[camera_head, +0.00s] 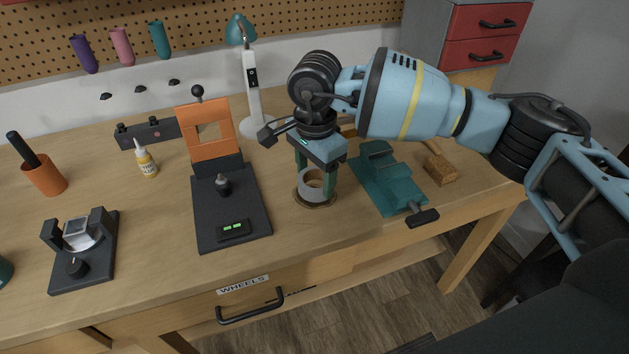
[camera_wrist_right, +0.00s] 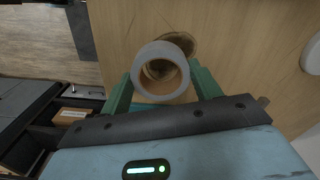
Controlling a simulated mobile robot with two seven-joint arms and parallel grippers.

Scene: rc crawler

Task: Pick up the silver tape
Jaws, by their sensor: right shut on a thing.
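The silver tape (camera_head: 312,188) is a grey ring-shaped roll with a tan inner core. It is at the middle of the workbench, above a round brown mark or disc on the wood. My right gripper (camera_head: 316,178) points down at it, with its green fingers on either side of the roll. In the right wrist view the tape (camera_wrist_right: 160,69) sits between the two green fingertips of my right gripper (camera_wrist_right: 160,85), which is shut on it. I cannot tell whether the tape touches the surface below. My left gripper is not in view.
A teal vise (camera_head: 385,178) stands close to the right of the gripper, with a wooden-handled brush (camera_head: 440,167) beyond. A black stand with an orange frame (camera_head: 230,205) is to the left. A white lamp (camera_head: 252,95) stands behind. A drawer labelled WHEELS (camera_head: 245,286) is below the front edge.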

